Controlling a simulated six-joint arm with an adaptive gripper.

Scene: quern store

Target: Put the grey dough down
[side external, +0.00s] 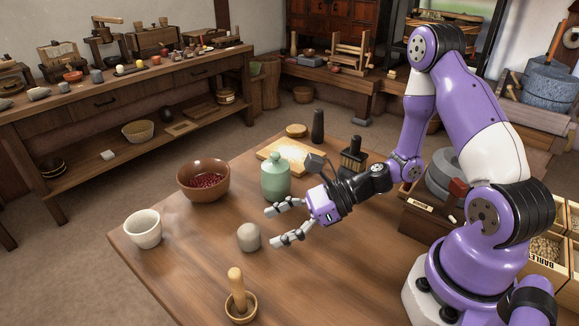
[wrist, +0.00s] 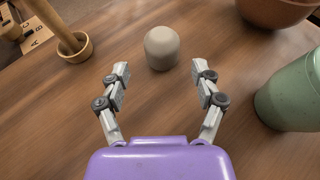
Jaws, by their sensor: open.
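The grey dough (side external: 249,237) is a small rounded lump standing on the wooden table (side external: 190,250). My gripper (side external: 271,226) is open and empty, low over the table to the right of the dough. In the wrist view the dough (wrist: 162,48) sits just beyond the fingertips, centred between them. The open fingers of my gripper (wrist: 157,72) are spread to either side, and no finger appears to touch the dough.
A green lidded jar (side external: 275,178) stands close behind my gripper. A brown bowl of red beans (side external: 203,182), a white cup (side external: 143,229) and a pestle in a small mortar (side external: 240,300) surround the dough. Bare table lies between them.

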